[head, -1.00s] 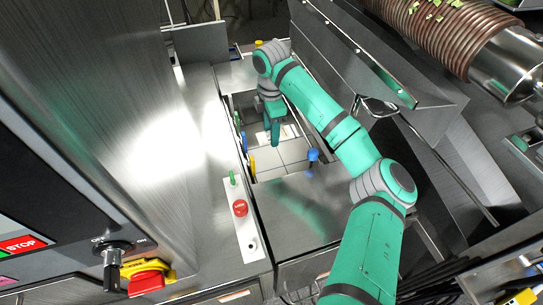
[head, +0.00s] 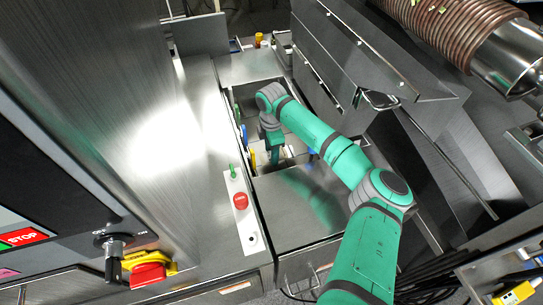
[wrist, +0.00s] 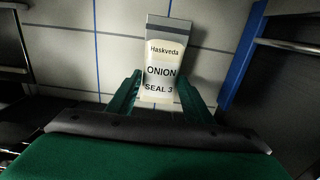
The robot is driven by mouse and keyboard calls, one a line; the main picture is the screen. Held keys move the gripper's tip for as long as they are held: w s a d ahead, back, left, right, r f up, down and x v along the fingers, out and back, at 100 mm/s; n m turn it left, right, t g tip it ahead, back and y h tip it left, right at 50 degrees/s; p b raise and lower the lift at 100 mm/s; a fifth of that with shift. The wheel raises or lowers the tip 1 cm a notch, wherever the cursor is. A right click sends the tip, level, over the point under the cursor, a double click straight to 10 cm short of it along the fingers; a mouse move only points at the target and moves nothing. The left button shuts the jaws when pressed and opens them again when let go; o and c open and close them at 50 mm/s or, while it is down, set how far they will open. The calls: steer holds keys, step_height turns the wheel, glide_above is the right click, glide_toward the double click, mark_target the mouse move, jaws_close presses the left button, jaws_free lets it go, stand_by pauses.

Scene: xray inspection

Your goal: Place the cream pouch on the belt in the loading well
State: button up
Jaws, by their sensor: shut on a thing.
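The cream pouch (wrist: 161,72) shows in the wrist view, with a grey top band and a label reading "Haskveda ONION SEAL 3". My gripper (wrist: 160,98) is shut on its lower part, one green finger on each side. The pale belt (wrist: 60,42), with blue lines across it, lies behind the pouch. I cannot tell whether the pouch touches it. In the head view my gripper (head: 275,158) is down inside the loading well (head: 258,98), near its front end. My arm hides much of the well, and the pouch is not clear there.
A blue bar (wrist: 243,55) runs along the belt's right side in the wrist view. In the head view, a yellow guide (head: 252,158) lines the well's left wall. A steel cover (head: 290,210) lies in front. A panel with a red button (head: 240,201) stands to the left.

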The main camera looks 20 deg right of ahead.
steer(key=shift+f, duration=1.35)
steer(key=o, duration=1.1)
steer(key=shift+f, duration=0.15)
steer(key=shift+o, duration=0.2)
step_height(320, 180, up, 12)
steer(key=shift+r, duration=0.2)
